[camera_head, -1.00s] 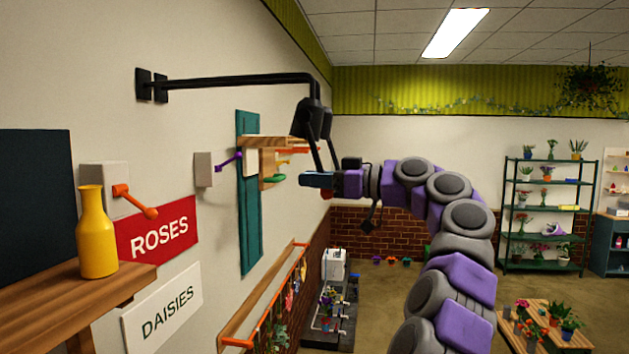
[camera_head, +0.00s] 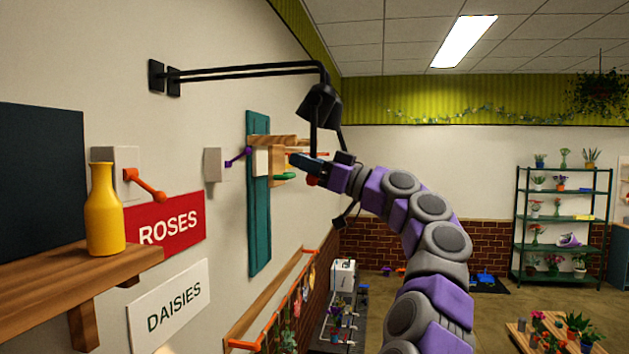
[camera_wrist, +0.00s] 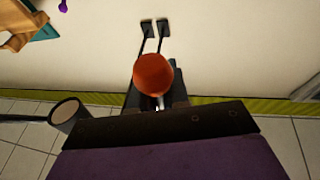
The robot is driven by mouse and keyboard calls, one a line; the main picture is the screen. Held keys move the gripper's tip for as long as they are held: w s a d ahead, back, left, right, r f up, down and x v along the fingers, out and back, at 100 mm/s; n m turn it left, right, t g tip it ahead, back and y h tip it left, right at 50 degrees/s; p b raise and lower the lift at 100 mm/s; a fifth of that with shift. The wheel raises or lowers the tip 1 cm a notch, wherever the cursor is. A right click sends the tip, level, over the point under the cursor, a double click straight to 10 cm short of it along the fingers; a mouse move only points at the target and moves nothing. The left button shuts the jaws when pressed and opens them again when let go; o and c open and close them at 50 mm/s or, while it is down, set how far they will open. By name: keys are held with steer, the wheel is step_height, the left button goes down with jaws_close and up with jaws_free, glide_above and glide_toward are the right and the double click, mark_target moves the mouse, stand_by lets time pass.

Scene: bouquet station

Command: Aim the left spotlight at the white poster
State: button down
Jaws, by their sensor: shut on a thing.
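Two black spotlights hang on long arms from wall brackets. The front black lamp head (camera_head: 318,107) overlaps the other in the head view, with thin rods hanging below. My gripper (camera_head: 303,161) is shut on the handle rod of what appears to be the left spotlight, just above its red knob (camera_head: 312,181). The knob fills the middle of the wrist view (camera_wrist: 154,74), hiding the jaws' grip. Another dark lamp head (camera_wrist: 70,113) shows its open face there, apart from my gripper. The white poster reading DAISIES (camera_head: 168,307) is on the wall, below the red ROSES poster (camera_head: 166,226).
A wooden shelf (camera_head: 60,268) with a yellow vase (camera_head: 104,215) is in the left foreground. Wall boxes carry an orange lever (camera_head: 146,186) and a purple lever (camera_head: 238,157). A teal board (camera_head: 258,215) with wooden pieces is beyond. Plant racks stand far right.

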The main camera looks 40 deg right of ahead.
steer(key=shift+w+a, duration=0.55)
steer(key=shift+w, duration=0.1)
steer(key=c, duration=1.5)
jaws_free()
steer(key=shift+w, duration=0.1)
steer(key=o, duration=0.3)
steer(key=shift+w, duration=0.25)
steer(key=shift+s, duration=0.1)
